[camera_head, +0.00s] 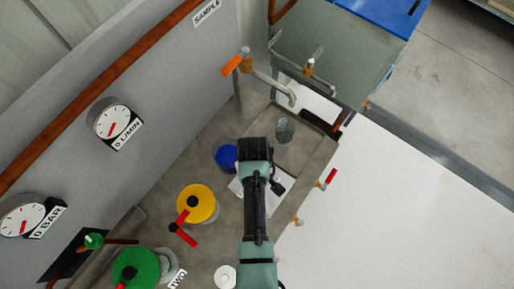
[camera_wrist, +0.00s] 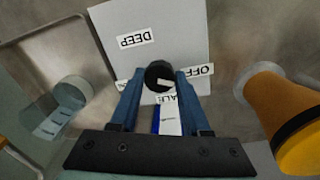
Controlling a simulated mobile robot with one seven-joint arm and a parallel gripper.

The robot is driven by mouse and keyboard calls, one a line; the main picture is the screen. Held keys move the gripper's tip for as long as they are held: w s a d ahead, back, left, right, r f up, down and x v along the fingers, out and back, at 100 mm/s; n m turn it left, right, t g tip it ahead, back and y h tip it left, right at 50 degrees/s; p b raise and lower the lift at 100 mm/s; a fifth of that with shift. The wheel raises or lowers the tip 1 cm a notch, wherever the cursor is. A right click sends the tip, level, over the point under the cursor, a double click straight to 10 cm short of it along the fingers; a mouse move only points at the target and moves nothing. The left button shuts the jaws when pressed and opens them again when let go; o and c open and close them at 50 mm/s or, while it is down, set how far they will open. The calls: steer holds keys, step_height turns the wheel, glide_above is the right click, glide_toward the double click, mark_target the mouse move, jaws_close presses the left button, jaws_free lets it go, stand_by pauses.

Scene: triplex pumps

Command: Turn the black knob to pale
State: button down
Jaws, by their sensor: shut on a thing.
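The black knob (camera_wrist: 158,75) sits on a pale square plate (camera_wrist: 185,40) in the wrist view. The plate carries a "DEEP" label, an "OFF" label and a partly covered label that seems to read "PALE". A white mark on the knob lies on its side near the partly covered label. My gripper (camera_wrist: 158,82) is shut on the knob, with one blue finger on each side.
A glass beaker (camera_head: 284,131) stands beside the plate. A blue round part (camera_head: 226,156) and a yellow cap with a red handle (camera_head: 197,203) are close to my arm. A green cap (camera_head: 136,268) is lower left. An orange-handled tap (camera_head: 232,65) is above.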

steer(key=m+p, duration=0.1)
steer(key=m, duration=0.5)
steer(key=shift+p, duration=0.3)
steer(key=m, duration=0.6)
steer(key=shift+p, duration=0.35)
steer(key=shift+c, duration=1.8)
jaws_free()
steer(key=shift+r, duration=0.1)
step_height(320, 180, up, 13)
steer(key=shift+w+a+b, duration=0.15)
steer(key=shift+a+b, duration=0.1)
steer(key=shift+b, duration=0.05)
